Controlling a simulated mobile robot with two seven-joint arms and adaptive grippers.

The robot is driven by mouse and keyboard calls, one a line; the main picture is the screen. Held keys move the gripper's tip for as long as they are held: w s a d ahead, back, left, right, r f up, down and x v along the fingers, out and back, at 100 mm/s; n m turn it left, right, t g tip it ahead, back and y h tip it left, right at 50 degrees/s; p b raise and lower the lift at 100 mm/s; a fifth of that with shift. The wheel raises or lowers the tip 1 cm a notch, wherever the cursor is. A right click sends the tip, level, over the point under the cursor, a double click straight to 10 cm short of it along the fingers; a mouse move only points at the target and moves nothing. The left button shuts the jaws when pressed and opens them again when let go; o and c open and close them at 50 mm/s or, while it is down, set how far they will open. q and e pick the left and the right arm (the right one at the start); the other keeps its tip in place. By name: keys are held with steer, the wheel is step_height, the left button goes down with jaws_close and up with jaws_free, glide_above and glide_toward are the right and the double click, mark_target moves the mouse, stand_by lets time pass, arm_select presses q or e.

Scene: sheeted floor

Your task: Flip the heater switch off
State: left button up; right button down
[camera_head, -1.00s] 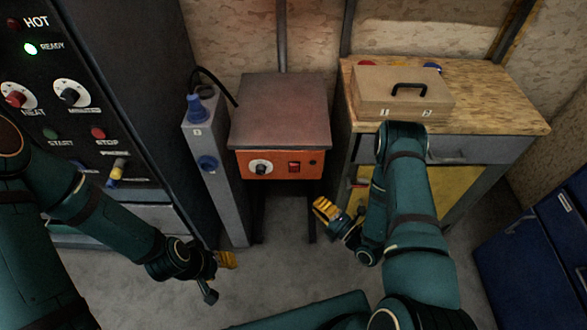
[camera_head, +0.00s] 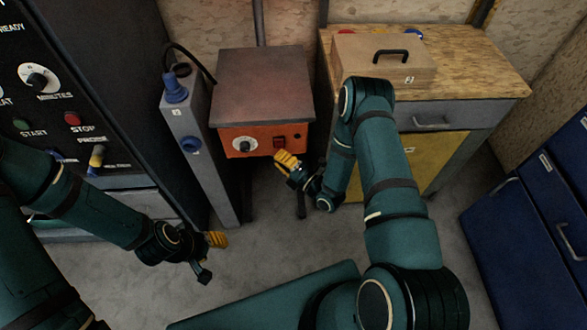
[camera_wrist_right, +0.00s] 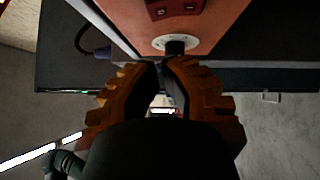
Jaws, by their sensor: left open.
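The heater is an orange-fronted box with a flat grey top (camera_head: 264,88). Its front panel has a white dial with a dark knob (camera_head: 244,145) and a red switch (camera_head: 279,143). In the right wrist view the switch (camera_wrist_right: 172,8) is at the top edge, partly cut off, above the dial (camera_wrist_right: 170,43). I cannot tell the switch's position. My right gripper (camera_head: 284,160) is just below and in front of the switch, apparently not touching it. My left gripper (camera_head: 212,256) is open and empty, low over the floor.
A grey post (camera_head: 205,170) with blue connectors stands left of the heater, beside a dark control cabinet (camera_head: 110,80). A wooden-topped workbench (camera_head: 480,75) carrying a box (camera_head: 370,62) stands right. Blue drawers (camera_head: 530,215) are at far right. The floor between is bare.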

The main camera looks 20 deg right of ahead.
mark_target(268, 138)
steer(key=shift+w+d+r, duration=0.1)
steer(key=shift+w+d, duration=0.1)
steer(key=shift+w, duration=0.4)
steer(key=shift+w+d+r, duration=0.1)
steer(key=shift+w+d, duration=0.05)
steer(key=shift+w, duration=0.5)
steer(key=shift+w+d+r, duration=0.1)
steer(key=shift+w+d, duration=0.1)
steer(key=shift+w, duration=0.4)
